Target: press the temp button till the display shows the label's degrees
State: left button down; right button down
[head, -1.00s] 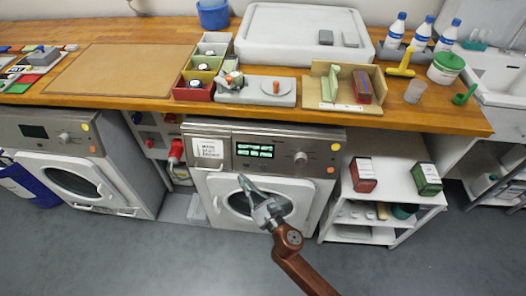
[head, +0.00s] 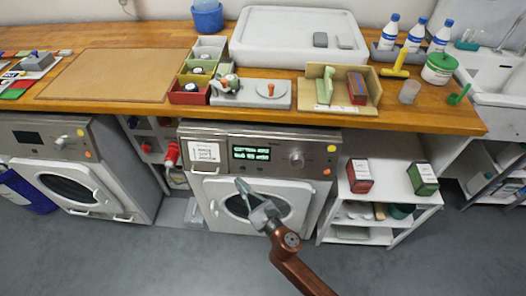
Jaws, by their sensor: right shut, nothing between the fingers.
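The middle washing machine (head: 222,134) stands under the counter. Its dark display (head: 257,148) is lit with two lines of green text, too small to read surely. A white label (head: 206,152) with dark print is left of the display; its words are too small to read. A round knob (head: 296,160) is right of the display. I cannot make out which control is the temp button. My right gripper (head: 241,184) is shut and empty, in front of the machine's door, below the display, pointing up and left. My left gripper is not in view.
A second washing machine (head: 28,151) stands at the left. A white shelf unit (head: 386,189) with a red box (head: 360,176) and a green box (head: 422,178) is at the right. The wooden counter (head: 440,117) above carries trays and bottles. Floor in front is clear.

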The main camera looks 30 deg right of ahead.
aim_at(243, 168)
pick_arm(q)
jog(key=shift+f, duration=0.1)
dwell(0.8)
